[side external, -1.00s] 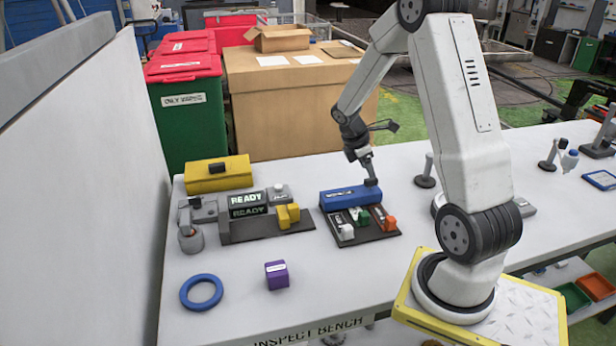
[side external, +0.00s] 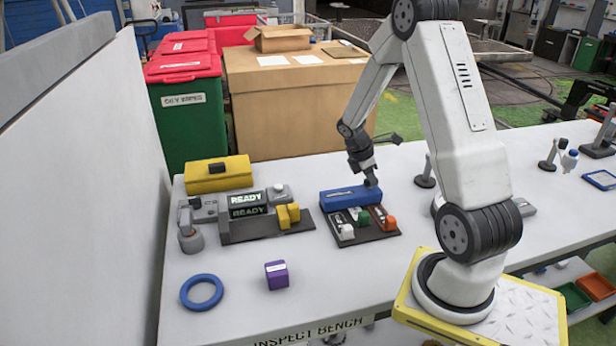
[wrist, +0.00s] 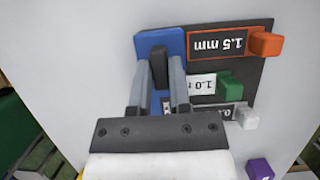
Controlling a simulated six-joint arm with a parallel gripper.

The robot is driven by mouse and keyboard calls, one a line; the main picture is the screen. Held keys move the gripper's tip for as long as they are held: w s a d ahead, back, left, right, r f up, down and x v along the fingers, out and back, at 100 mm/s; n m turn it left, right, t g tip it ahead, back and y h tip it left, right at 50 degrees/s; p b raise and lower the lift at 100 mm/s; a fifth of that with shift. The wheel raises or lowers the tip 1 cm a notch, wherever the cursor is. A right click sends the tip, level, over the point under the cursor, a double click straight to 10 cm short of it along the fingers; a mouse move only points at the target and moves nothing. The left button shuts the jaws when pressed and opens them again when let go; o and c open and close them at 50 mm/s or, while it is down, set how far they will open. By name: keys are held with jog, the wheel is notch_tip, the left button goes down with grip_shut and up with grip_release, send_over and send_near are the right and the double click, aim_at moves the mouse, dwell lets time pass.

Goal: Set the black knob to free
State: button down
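The black knob (wrist: 159,66) stands up from the blue block (wrist: 174,39) in the wrist view. In the side external view, it shows as a dark stub (side external: 371,182) at the right end of the blue block (side external: 345,197). My gripper (wrist: 159,64) has one finger on each side of the knob. The fingers look apart, with narrow gaps to the knob, so I do not see a firm grip. In the side external view, my gripper (side external: 370,177) is right over the knob and hides part of it. The word free is not readable.
A dark plate beside the blue block bears white (side external: 346,232), green (side external: 363,217) and orange (side external: 389,222) blocks. A READY display (side external: 248,203) with yellow blocks stands to its left. A yellow box (side external: 217,175), purple cube (side external: 277,274) and blue ring (side external: 201,292) are farther off.

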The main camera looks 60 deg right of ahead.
jog(key=shift+m, duration=0.3)
jog(key=m+g+y, duration=0.1)
jog(key=m, duration=0.3)
jog(key=shift+d, duration=0.1)
jog(key=m+y, duration=0.2)
jog(key=m, duration=0.2)
jog(key=shift+m, duration=0.3)
jog(key=m+y, duration=0.2)
jog(key=m, duration=0.2)
jog(key=shift+d+m, duration=0.15)
jog(key=shift+m, duration=0.15)
jog(key=shift+m+t+y, duration=0.6)
jog(key=shift+m+y, duration=0.1)
jog(key=shift+m, duration=1.4)
jog(key=c, duration=0.6)
grip_release()
jog(key=shift+o, duration=0.2)
